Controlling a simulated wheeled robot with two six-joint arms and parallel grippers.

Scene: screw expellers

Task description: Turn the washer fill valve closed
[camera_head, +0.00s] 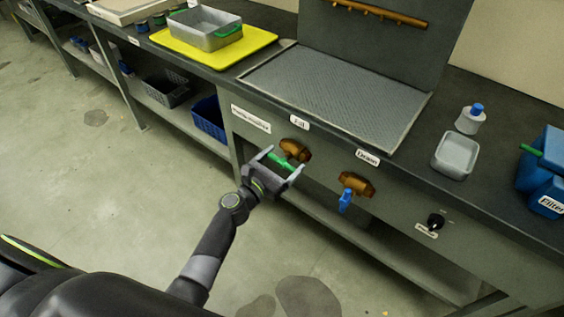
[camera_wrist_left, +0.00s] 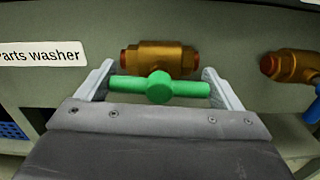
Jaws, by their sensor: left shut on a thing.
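The fill valve (camera_head: 294,150) is a brass body on the front panel of the parts washer, under the "Fill" label (camera_head: 299,122). Its green handle (camera_wrist_left: 160,87) lies crosswise, roughly in line with the brass body (camera_wrist_left: 160,58) in the left wrist view. My left gripper (camera_head: 281,164) is at the valve, with one finger at each end of the green handle, shut on it. The drain valve (camera_head: 356,184), brass with a blue handle (camera_head: 345,200) hanging down, is to the right under the "Drain" label (camera_head: 368,158). My right gripper is not in view.
Above the panel is the washer's grey grated top (camera_head: 335,90). A white bottle (camera_head: 470,121), a grey tray (camera_head: 456,155) and a blue filter container (camera_head: 545,175) stand on the right. A black knob (camera_head: 436,221) sticks out right of the drain valve. The floor at left is open.

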